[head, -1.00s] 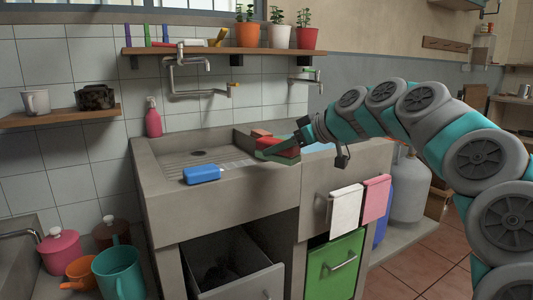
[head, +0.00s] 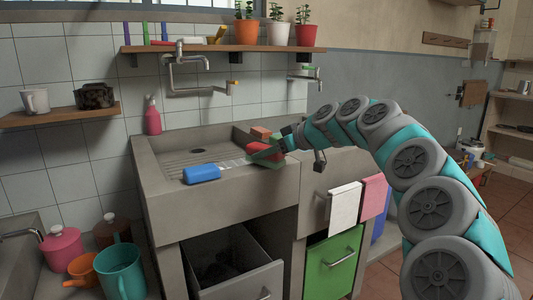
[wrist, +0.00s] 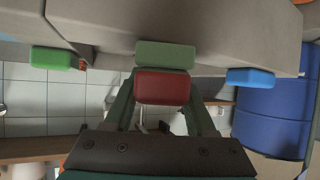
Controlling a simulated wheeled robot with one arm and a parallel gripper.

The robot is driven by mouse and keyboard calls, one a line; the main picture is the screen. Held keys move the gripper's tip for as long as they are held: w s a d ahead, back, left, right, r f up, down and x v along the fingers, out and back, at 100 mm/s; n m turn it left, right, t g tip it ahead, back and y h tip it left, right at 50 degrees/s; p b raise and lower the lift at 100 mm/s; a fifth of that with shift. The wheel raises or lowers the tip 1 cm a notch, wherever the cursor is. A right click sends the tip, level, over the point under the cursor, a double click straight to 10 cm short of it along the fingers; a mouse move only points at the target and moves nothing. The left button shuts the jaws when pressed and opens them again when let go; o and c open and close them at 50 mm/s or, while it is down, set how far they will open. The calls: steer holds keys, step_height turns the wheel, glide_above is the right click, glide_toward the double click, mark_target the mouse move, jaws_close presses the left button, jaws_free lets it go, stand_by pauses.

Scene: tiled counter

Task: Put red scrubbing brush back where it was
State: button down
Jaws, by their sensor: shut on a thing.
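My gripper (head: 268,152) is over the front right part of the grey stone sink counter (head: 225,203). It is shut on the red scrubbing brush (wrist: 162,87), a red block between the two fingers in the wrist view. In the head view the red brush (head: 270,147) is partly hidden by the gripper. A green block (wrist: 165,55) shows just beyond the brush in the wrist view. I cannot tell whether they touch, or whether the brush rests on the counter.
A blue block (head: 202,174) lies on the counter left of my gripper. An orange-red block (head: 262,133) is just behind the gripper. A pink bottle (head: 153,117) stands at the back left. White (head: 345,207) and pink (head: 373,200) towels hang at the front right.

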steer(key=shift+f, duration=0.2)
steer(key=shift+f, duration=0.2)
steer(key=shift+c, duration=1.1)
jaws_free()
steer(key=shift+r, duration=0.1)
steer(key=shift+r, duration=0.2)
steer(key=b+v, duration=0.1)
steer(key=v, duration=1.1)
steer(key=shift+b, duration=0.3)
steer(key=shift+s+a, duration=0.1)
steer(key=shift+s, duration=0.05)
